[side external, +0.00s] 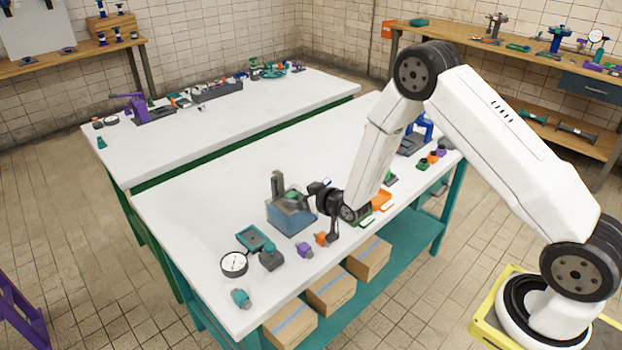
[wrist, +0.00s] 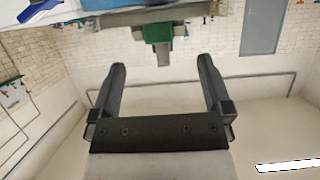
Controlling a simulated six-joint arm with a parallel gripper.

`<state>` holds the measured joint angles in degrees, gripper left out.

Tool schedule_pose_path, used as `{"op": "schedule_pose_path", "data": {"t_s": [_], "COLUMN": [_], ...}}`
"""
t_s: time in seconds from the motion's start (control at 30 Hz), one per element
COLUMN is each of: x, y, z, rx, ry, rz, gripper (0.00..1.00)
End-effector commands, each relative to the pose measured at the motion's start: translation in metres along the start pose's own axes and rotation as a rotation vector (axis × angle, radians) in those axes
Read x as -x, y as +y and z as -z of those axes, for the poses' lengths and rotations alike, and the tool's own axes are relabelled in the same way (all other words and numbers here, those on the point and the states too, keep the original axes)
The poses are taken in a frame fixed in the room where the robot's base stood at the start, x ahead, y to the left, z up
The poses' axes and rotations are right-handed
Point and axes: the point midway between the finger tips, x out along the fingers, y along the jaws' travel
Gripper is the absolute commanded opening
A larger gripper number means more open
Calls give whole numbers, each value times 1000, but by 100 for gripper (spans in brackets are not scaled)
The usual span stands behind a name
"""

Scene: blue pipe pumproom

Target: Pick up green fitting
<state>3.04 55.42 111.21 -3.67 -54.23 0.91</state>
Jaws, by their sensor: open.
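A green piece (side external: 291,196), which looks like the green fitting, shows at the clear blue-walled bin (side external: 290,218) on the near white table. A grey upright post (side external: 277,184) stands just behind it. In the wrist view, a green block (wrist: 157,32) with grey parts is near the top, ahead of the space between my fingers. My gripper (wrist: 162,64) is open, with nothing between its fingers. In the side view, my gripper (side external: 318,197) is close to the right of the bin; whether it touches is unclear.
A purple fitting (side external: 305,250), an orange fitting (side external: 321,239), a dial gauge (side external: 234,264) and a teal fitting (side external: 241,298) lie near the table's front edge. An orange tray (side external: 382,200) is right of my wrist. The table's left rear area is clear.

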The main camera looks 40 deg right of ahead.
Motion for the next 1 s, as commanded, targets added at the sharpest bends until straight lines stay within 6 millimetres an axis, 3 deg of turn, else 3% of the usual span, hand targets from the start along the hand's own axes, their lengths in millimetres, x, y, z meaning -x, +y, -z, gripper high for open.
{"op": "schedule_pose_path", "data": {"t_s": [0.4,1.0], "x": [-35,-37], "y": [0,0], "z": [-2,-2], "rx": [0,0], "ry": [-1,-2], "rz": [0,0], "gripper": [100,100]}}
